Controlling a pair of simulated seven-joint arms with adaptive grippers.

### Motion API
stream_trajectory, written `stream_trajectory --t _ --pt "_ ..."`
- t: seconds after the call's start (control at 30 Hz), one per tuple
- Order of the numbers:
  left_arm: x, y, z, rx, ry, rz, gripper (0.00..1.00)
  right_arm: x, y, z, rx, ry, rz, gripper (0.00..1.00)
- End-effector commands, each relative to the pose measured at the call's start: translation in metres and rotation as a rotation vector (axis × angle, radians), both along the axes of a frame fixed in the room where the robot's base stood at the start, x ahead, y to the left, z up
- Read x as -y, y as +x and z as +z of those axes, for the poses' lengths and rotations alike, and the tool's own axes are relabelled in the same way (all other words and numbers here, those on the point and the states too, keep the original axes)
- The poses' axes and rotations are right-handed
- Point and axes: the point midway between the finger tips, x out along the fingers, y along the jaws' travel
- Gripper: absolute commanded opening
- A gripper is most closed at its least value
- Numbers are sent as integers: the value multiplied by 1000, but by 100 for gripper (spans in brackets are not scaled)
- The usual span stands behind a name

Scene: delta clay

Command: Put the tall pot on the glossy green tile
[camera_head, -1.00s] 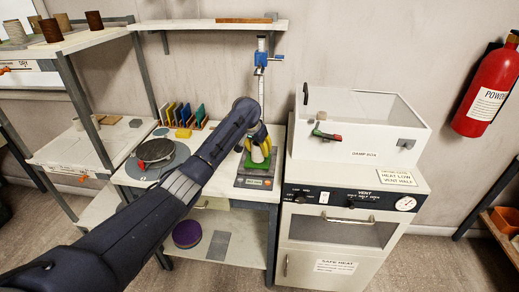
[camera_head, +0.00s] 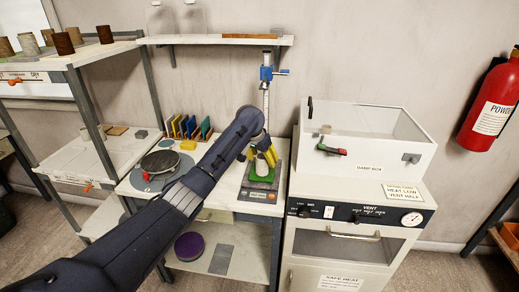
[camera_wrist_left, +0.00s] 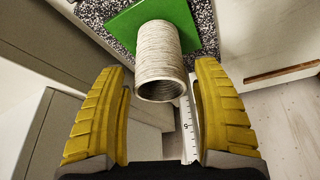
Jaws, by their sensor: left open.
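The tall pot (camera_wrist_left: 160,55), a pale ribbed cylinder, stands on the glossy green tile (camera_wrist_left: 185,18) in the left wrist view. The tile also shows in the head view (camera_head: 261,178), lying on the dark speckled base of a measuring stand. My left gripper (camera_head: 264,157) is above the tile there, its yellow fingers mostly hiding the pot. In the left wrist view my left gripper (camera_wrist_left: 162,105) is open, one finger on each side below the pot's near rim, with clear gaps. No finger visibly touches the pot. My right gripper is not in view.
The stand's upright scale (camera_head: 266,95) rises just behind my gripper. A damp box (camera_head: 365,140) sits on a white cabinet to the right. A round turntable (camera_head: 160,162) and upright coloured tiles (camera_head: 190,127) are to the left. Several pots stand on the upper left shelf (camera_head: 95,52).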

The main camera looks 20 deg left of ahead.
Motion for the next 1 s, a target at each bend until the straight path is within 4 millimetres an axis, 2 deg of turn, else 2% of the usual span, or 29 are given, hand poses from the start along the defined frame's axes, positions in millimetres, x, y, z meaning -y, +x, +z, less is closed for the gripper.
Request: stream_trajectory --t 0.3,0.5,0.7,1.0 --pt "-6 -21 54 4 2 -2 66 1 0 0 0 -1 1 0" --pt "-9 -30 76 2 2 0 66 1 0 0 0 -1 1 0" --pt "-9 -35 88 0 2 -1 66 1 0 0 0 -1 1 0" --pt "-9 -36 91 0 1 0 66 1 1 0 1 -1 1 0"
